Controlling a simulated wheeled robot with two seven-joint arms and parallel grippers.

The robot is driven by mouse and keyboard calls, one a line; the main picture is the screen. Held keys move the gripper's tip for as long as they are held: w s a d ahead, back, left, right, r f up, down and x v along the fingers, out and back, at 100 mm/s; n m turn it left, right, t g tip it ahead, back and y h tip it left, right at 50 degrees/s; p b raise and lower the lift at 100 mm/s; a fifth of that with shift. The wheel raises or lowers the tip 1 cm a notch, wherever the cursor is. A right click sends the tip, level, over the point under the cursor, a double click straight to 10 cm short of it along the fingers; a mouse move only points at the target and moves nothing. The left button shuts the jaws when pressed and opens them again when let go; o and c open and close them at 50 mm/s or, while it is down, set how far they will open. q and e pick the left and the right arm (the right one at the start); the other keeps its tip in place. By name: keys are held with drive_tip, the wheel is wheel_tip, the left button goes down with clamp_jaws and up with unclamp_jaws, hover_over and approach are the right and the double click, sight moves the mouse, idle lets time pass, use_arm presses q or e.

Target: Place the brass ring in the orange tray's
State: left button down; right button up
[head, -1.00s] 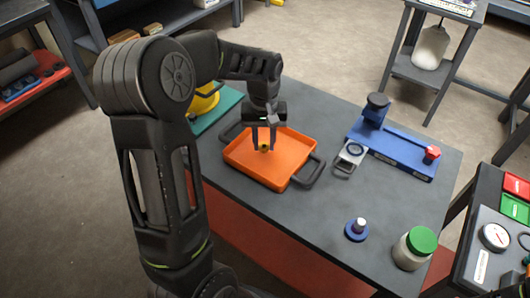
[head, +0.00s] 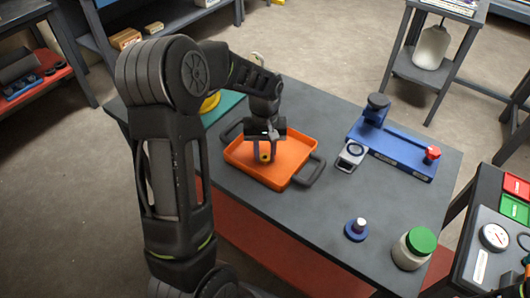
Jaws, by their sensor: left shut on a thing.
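The orange tray (head: 297,153) lies on the grey workbench, with a dark handle at each end. My left gripper (head: 265,157) reaches down over the tray's middle from above. It is shut on the small brass ring (head: 265,157), which shows as a yellow spot between the fingertips. The ring is low over or at the tray floor; I cannot tell whether it touches. My right gripper is not in view.
On the workbench (head: 300,225), a blue fixture (head: 395,150) with a red knob and a grey tagged piece (head: 350,155) stand right of the tray. A blue disc with a white peg (head: 357,229) and a green-lidded jar (head: 414,248) stand near the front right edge.

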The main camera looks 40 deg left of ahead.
use_arm(q)
drive_tip(key=shift+f, duration=0.15)
drive_tip(key=c, duration=1.1)
unclamp_jaws()
wheel_tip(320, 180, up, 12)
drive_tip(key=shift+r, duration=0.2)
